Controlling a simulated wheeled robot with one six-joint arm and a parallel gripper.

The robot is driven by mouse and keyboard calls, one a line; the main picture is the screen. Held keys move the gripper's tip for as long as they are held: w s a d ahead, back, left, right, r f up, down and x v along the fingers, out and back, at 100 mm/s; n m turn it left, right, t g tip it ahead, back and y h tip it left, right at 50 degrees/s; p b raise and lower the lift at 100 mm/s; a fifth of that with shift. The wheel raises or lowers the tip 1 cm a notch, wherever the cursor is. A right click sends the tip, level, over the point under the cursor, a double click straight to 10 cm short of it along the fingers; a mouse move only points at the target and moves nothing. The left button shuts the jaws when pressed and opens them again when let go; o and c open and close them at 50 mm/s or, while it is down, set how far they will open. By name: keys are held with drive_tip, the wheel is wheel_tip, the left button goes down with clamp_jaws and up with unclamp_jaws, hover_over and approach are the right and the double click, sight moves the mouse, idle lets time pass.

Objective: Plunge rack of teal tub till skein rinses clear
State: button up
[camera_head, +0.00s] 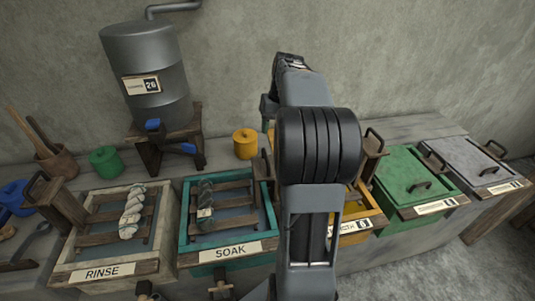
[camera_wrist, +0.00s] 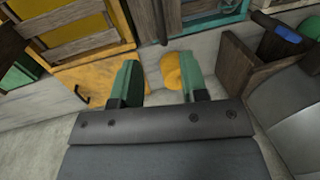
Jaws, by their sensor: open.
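The teal tub (camera_head: 184,216), labelled SOAK, stands on the bench left of my arm in the head view. Its wooden slatted rack (camera_head: 232,228) sits inside over bluish liquid, and a dark grey skein (camera_head: 205,192) with a small tag lies across the slats. Part of the teal tub shows at the top of the wrist view (camera_wrist: 240,12). My gripper (camera_wrist: 160,82) is open, its two green fingers apart and nothing held. A yellow lidded jar (camera_wrist: 183,72) shows beyond the right finger. The head view hides my gripper behind my arm.
Left of the teal tub is a pale RINSE tub (camera_head: 66,252) with a white skein (camera_head: 131,212). Right are a yellow tub (camera_head: 374,222), green lidded tub (camera_head: 411,172) and grey lidded tub (camera_head: 462,160). Behind stand a metal tank (camera_head: 150,65), green jar (camera_head: 104,161) and yellow jar (camera_head: 245,144).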

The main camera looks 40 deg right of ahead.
sight(266, 155)
drive_tip(key=f, duration=0.3)
drive_tip(key=a+f, duration=0.1)
drive_tip(key=f, duration=0.2)
drive_tip(key=w+f, duration=0.1)
drive_tip(key=f, duration=0.2)
drive_tip(key=shift+a+f+b, duration=0.2)
drive_tip(key=shift+a+b, duration=0.1)
drive_tip(key=shift+a, duration=0.05)
clamp_jaws()
